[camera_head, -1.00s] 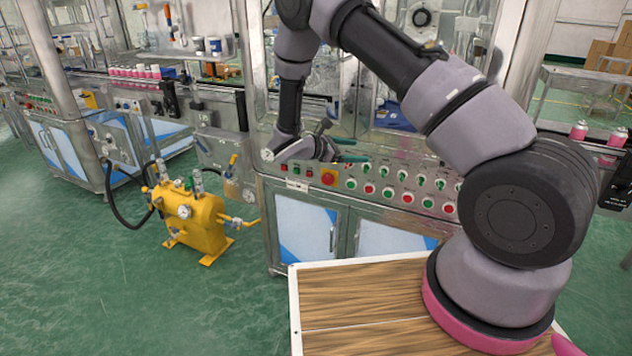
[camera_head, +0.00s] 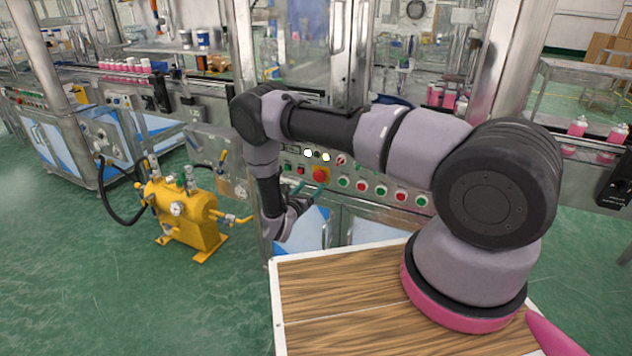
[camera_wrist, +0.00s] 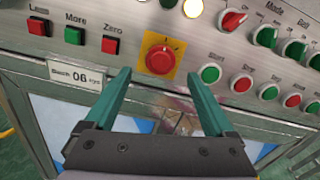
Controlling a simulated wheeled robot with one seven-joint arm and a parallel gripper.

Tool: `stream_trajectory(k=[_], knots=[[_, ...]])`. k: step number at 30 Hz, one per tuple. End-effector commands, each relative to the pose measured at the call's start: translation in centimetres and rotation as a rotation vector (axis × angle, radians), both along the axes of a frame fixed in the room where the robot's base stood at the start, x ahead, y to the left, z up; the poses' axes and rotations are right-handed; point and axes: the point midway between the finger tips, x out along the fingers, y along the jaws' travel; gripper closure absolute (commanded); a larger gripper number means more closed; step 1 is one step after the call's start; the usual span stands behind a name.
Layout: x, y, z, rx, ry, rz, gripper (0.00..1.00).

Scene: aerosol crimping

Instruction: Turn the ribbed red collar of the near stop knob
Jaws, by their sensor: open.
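The near stop knob (camera_wrist: 160,58) is a round red knob on a square yellow plate, set in the grey control panel; it also shows in the head view (camera_head: 320,175). The ribs of its collar are too small to make out. My gripper (camera_wrist: 157,75) is open and empty, with two teal fingers pointing toward the panel. In the wrist view the fingertips flank the lower part of the knob, but I see no contact. In the head view my gripper (camera_head: 298,188) is just left of and below the knob.
A yellow pump unit (camera_head: 185,215) stands on the floor at left.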

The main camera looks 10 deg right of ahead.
Motion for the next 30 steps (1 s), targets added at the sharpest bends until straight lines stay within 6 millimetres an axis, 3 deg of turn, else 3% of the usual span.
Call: stream_trajectory(k=[9, 20, 27, 30], knots=[[3.6, -2.6, 0.0, 0.001, 0.0, -0.001, 0.11], [4.0, -2.9, 0.0, 0.001, 0.0, -0.001, 0.11], [4.0, -2.9, 0.0, 0.001, 0.0, -0.001, 0.97], [4.0, -2.9, 0.0, 0.002, -0.001, -0.001, 0.97]])
